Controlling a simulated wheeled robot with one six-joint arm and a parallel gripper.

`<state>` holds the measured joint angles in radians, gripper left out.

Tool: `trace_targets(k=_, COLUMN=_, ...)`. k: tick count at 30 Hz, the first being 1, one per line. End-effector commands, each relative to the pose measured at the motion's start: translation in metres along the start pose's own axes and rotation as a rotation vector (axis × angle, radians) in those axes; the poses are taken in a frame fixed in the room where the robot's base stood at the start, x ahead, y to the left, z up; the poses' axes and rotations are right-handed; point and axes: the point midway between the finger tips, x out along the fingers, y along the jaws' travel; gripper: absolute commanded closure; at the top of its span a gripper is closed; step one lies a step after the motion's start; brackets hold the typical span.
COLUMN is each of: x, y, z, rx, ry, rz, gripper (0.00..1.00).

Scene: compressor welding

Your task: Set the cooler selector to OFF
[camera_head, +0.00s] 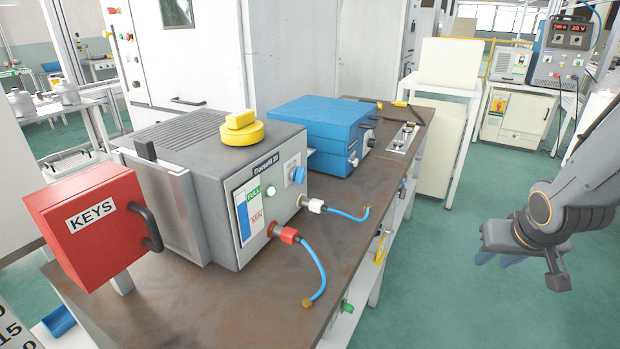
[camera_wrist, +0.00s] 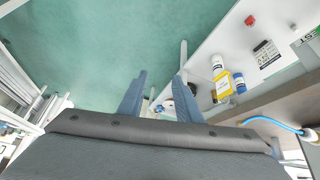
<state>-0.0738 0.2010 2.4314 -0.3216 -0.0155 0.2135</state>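The cooler is a grey box (camera_head: 215,190) on the brown bench, with a level strip marked FULL and MIN on its front panel. A blue knob (camera_head: 298,175), which looks like the selector, sits at the upper right of that panel; its setting is too small to read. A green-white round button or lamp (camera_head: 270,191) is left of the knob. My gripper (camera_head: 497,260) hangs at the right over the floor, well apart from the cooler. In the wrist view, its two blue-grey fingers (camera_wrist: 160,80) are apart with nothing between them. The knob is not visible there.
A red KEYS box (camera_head: 95,226) stands left of the cooler. Blue hoses (camera_head: 318,265) curve out in front of the panel. A blue case (camera_head: 318,122) sits behind on the bench (camera_head: 375,215). The green floor (camera_head: 440,290) between bench and gripper is clear. Bottles (camera_wrist: 220,82) stand on a lower shelf.

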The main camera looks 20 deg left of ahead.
Motion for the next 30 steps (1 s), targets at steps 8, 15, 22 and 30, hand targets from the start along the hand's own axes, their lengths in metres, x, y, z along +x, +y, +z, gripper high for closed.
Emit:
trace_targets(k=8, x=0.026, y=-0.135, z=-0.123, rx=-0.159, ry=0.440, rz=-0.402, gripper=0.69)
trace_targets(k=15, x=-0.015, y=-0.269, z=-0.130, rx=-0.224, ry=0.594, rz=-0.954, gripper=0.69)
trace_targets(k=22, x=-0.057, y=-0.323, z=-0.103, rx=-0.230, ry=0.574, rz=-1.310, gripper=0.69)
trace_targets(k=30, x=-0.066, y=-0.348, z=-0.100, rx=-0.231, ry=0.560, rz=-1.387, gripper=0.69)
